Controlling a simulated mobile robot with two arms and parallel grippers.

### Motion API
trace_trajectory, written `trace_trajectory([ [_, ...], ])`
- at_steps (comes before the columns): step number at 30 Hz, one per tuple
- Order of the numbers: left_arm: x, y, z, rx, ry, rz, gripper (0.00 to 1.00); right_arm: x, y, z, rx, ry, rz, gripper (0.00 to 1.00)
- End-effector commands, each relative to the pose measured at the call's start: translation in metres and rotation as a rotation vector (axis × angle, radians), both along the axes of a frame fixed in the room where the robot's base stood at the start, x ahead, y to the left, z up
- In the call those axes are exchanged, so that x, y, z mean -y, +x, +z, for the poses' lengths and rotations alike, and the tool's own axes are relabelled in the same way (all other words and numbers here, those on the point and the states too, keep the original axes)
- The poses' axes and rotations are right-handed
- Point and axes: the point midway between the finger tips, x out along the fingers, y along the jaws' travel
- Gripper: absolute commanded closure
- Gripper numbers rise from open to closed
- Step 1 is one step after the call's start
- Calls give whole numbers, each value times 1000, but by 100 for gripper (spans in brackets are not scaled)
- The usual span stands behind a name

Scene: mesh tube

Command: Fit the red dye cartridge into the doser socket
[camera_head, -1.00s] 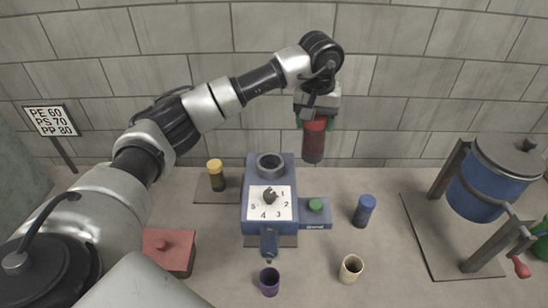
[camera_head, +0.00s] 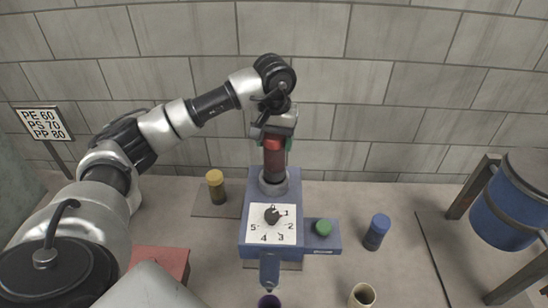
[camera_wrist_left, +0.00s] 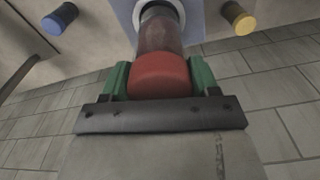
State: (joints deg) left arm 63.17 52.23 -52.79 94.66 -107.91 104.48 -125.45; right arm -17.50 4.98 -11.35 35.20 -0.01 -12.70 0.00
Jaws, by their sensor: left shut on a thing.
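The red dye cartridge (camera_head: 274,163) has a bright red cap and a dark red body and stands about upright. My left gripper (camera_head: 274,141) is shut on its red cap, with the green finger pads on either side. In the left wrist view the cap (camera_wrist_left: 160,76) sits between the pads. The grey round doser socket (camera_head: 273,188) is on top of the blue doser (camera_head: 254,190), at the cartridge's lower end. That end meets the socket opening in both views; how deep it sits I cannot tell. My right gripper is not in view.
A yellow-capped cartridge (camera_head: 216,187) stands left of the doser and a blue-capped one (camera_head: 376,232) right. A green button (camera_head: 323,228) is on the doser's side box. A cream cup (camera_head: 362,295) and a purple cup (camera_head: 269,301) stand in front. A blue drum (camera_head: 508,212) is far right.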

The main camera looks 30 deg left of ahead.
Motion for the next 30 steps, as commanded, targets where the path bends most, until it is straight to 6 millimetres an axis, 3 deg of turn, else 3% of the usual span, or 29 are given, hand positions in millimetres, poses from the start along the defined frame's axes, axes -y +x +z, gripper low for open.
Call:
trace_trajectory([
  [5,-1,-2,-15,-1,-1,-2,72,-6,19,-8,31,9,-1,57],
  [10,-1,-2,-41,-1,0,-2,72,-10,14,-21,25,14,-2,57],
  [17,-1,-1,-40,2,0,-1,72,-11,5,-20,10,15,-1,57],
  [18,-1,-1,-40,1,-1,-1,34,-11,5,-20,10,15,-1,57],
  [21,-1,-1,-40,1,-1,-1,18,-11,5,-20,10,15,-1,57],
  [22,-1,-1,-40,0,-1,-1,14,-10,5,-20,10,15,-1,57],
  [30,-1,-1,-40,1,-1,-1,14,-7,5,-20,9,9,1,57],
])
